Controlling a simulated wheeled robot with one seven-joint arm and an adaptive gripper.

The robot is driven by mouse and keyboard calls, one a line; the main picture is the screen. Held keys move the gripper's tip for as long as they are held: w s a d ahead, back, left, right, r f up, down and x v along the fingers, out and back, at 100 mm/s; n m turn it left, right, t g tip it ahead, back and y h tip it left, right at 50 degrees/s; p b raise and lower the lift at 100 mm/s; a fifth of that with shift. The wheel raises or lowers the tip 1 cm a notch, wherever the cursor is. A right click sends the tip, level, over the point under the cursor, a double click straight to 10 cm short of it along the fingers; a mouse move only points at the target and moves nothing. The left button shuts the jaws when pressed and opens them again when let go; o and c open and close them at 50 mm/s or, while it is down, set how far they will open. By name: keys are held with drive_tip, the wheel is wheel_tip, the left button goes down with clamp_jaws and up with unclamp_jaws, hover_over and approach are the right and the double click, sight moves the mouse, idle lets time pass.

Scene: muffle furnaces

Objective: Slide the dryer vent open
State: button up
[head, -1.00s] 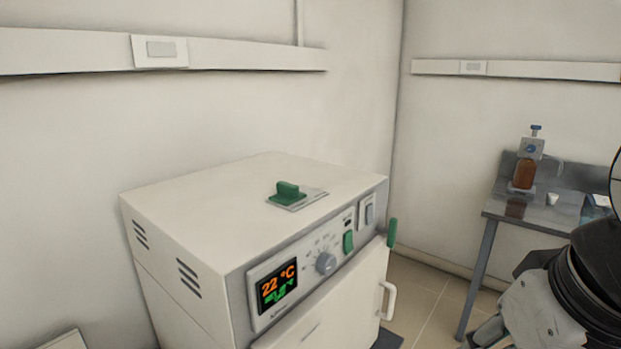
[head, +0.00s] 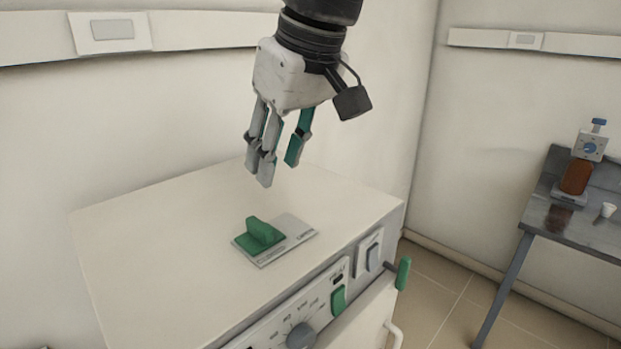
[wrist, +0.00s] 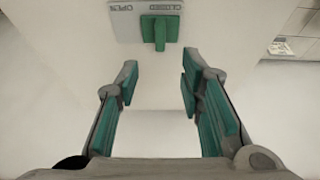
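The dryer vent is a green slider with a raised grip (head: 259,232) on a pale label plate (head: 296,227) on top of the dryer (head: 150,235). The slider sits at the left end of the plate in the head view. In the wrist view the slider (wrist: 159,32) is by the word CLOSED, and the OPEN end of the plate (wrist: 124,22) is bare. My gripper (head: 278,168) is open and empty, pointing down above and slightly behind the vent, apart from it. In the wrist view its fingers (wrist: 158,82) are spread, with the slider beyond their tips.
The dryer's front has a knob (head: 301,335), a green switch (head: 338,300) and a green-tipped lever (head: 403,272). A metal table (head: 543,215) with a brown bottle (head: 576,177) stands at the right. The dryer top around the vent is clear.

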sight(259, 223)
drive_tip(key=x, duration=1.3)
drive_tip(key=shift+w+a+f+p, duration=0.25)
drive_tip(key=shift+a+p, duration=0.05)
drive_tip(key=shift+a, duration=0.1)
drive_tip(key=shift+c, duration=0.2)
clamp_jaws()
